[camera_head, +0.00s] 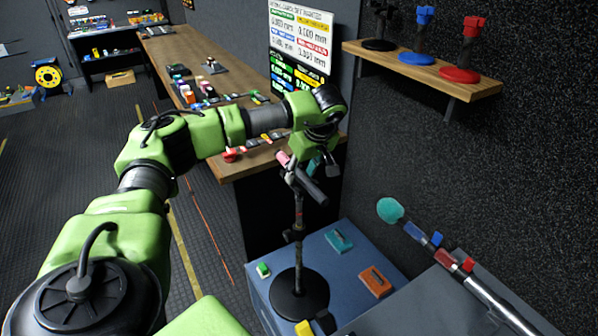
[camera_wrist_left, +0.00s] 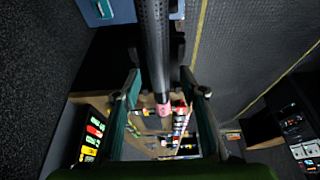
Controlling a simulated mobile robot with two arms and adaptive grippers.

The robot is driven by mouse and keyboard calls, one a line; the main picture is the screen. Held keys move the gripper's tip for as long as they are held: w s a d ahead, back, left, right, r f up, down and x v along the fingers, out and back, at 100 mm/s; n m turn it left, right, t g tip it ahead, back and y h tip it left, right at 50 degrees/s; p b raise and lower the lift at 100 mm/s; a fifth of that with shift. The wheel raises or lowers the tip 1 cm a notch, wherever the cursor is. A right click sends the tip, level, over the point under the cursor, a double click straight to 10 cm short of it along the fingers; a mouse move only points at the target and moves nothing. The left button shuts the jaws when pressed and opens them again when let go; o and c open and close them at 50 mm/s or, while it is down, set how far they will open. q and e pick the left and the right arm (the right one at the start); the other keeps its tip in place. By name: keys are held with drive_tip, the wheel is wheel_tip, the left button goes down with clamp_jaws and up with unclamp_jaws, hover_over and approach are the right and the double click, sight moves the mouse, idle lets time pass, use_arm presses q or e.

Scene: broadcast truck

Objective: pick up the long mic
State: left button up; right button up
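A long black mic (camera_head: 309,185) with a pink end (camera_head: 283,158) sits tilted at the top of a stand with a round black base (camera_head: 299,295). In the left wrist view the mic (camera_wrist_left: 155,45) is a dark perforated tube, pink at its lower end. My left gripper (camera_head: 320,168) is just above the mic in the head view. In the left wrist view its two green fingers (camera_wrist_left: 163,95) are spread, with the mic's pink end showing between them and gaps on both sides. I cannot tell the mic's depth relative to the fingertips. My right gripper is out of view.
The stand is on a blue-grey case (camera_head: 345,262) with teal and orange items. A pole with a teal ball (camera_head: 390,210) lies at right. A wooden counter (camera_head: 220,80) with small items runs behind. A wall shelf (camera_head: 425,68) holds three small stands.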

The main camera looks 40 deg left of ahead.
use_arm(q)
drive_tip(key=shift+f, duration=0.2)
clamp_jaws()
drive_tip(key=shift+w+r, duration=0.1)
drive_tip(key=shift+r, duration=0.05)
